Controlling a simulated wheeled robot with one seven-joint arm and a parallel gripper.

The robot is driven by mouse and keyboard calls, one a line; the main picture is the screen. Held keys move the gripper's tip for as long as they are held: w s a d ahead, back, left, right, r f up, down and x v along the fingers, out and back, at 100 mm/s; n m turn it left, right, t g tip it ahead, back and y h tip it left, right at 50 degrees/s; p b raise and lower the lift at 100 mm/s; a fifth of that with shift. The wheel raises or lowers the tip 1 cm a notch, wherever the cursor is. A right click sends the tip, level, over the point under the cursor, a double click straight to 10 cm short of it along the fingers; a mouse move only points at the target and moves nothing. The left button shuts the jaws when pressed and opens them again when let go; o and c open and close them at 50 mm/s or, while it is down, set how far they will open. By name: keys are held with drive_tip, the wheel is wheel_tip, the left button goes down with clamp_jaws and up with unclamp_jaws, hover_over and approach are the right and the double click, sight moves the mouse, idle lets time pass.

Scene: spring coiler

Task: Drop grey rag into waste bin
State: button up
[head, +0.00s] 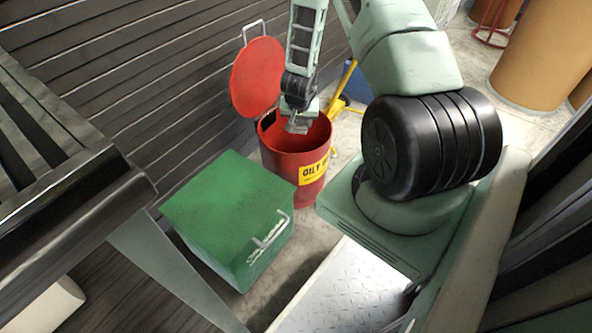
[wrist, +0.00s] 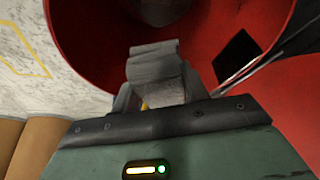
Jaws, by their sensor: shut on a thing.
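The waste bin (head: 280,163) is a red round can with a yellow label, and its round red lid (head: 257,78) stands open behind it. My gripper (head: 298,121) points down over the bin's open mouth. It is shut on the grey rag (head: 296,127), a small grey bundle at the fingertips. In the wrist view, the grey rag (wrist: 155,65) sits between the fingers of my gripper (wrist: 158,90), with the red inside wall of the bin (wrist: 85,45) around it. Something greyish shows dimly at the bin's bottom; I cannot tell what it is.
A green box (head: 225,205) with a handle stands just in front of the bin. A dark metal table edge (head: 100,195) is at the left. A slatted wall (head: 120,60) runs behind. A yellow frame (head: 345,100) and a blue object (head: 357,83) stand behind right. Tan drums (head: 540,55) are farther back.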

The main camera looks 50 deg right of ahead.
drive_tip(key=shift+f+b, duration=0.3)
drive_tip(key=shift+f, duration=0.45)
drive_tip(key=shift+r, duration=0.1)
drive_tip(key=o, duration=1.1)
drive_tip(key=shift+r, duration=0.1)
drive_tip(key=p+v, duration=0.7)
drive_tip(key=v, duration=1)
drive_tip(key=shift+s+a, duration=0.1)
drive_tip(key=shift+s, duration=0.05)
